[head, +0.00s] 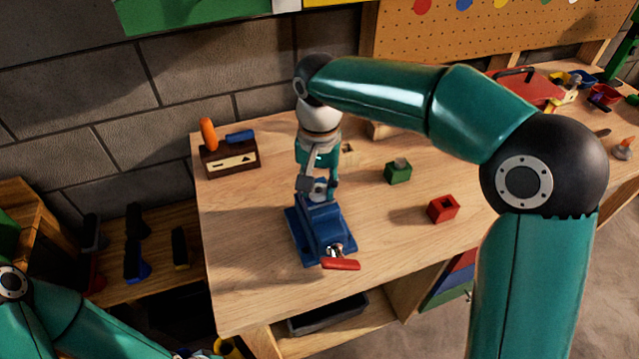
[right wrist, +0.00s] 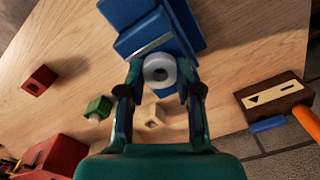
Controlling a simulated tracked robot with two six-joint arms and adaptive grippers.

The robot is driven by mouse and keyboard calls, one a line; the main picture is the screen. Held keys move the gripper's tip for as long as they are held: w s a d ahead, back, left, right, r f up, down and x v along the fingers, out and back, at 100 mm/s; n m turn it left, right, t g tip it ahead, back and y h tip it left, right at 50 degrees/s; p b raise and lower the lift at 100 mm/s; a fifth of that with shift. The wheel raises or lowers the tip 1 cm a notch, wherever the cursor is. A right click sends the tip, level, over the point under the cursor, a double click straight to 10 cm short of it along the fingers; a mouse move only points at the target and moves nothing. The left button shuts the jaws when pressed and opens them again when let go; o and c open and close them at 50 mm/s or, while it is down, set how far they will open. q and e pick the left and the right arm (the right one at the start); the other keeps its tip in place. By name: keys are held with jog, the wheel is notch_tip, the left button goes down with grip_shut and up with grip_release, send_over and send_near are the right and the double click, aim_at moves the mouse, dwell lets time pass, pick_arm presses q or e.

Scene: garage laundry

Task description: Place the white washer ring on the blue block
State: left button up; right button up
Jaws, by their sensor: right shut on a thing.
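My right gripper (head: 318,190) reaches down over the blue vise (head: 313,238) on the workbench. In the right wrist view its fingers (right wrist: 160,76) are shut on the white washer ring (right wrist: 160,71), which lies flat between the fingertips. Blue shows close around and under the ring. I cannot tell whether this is a separate blue block or part of the vise (right wrist: 155,25), nor whether the ring touches it. In the head view the gripper mostly hides the ring. My left arm shows at the lower left; its gripper is out of view.
A dark wooden box (head: 232,158) with an orange handle is at the back left. The vise's red handle (head: 341,264) points forward.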

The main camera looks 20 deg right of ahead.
jog(key=o, duration=0.8)
notch_tip(320, 180, up, 12)
jog(key=p, duration=0.1)
dwell(0.3)
dwell(0.4)
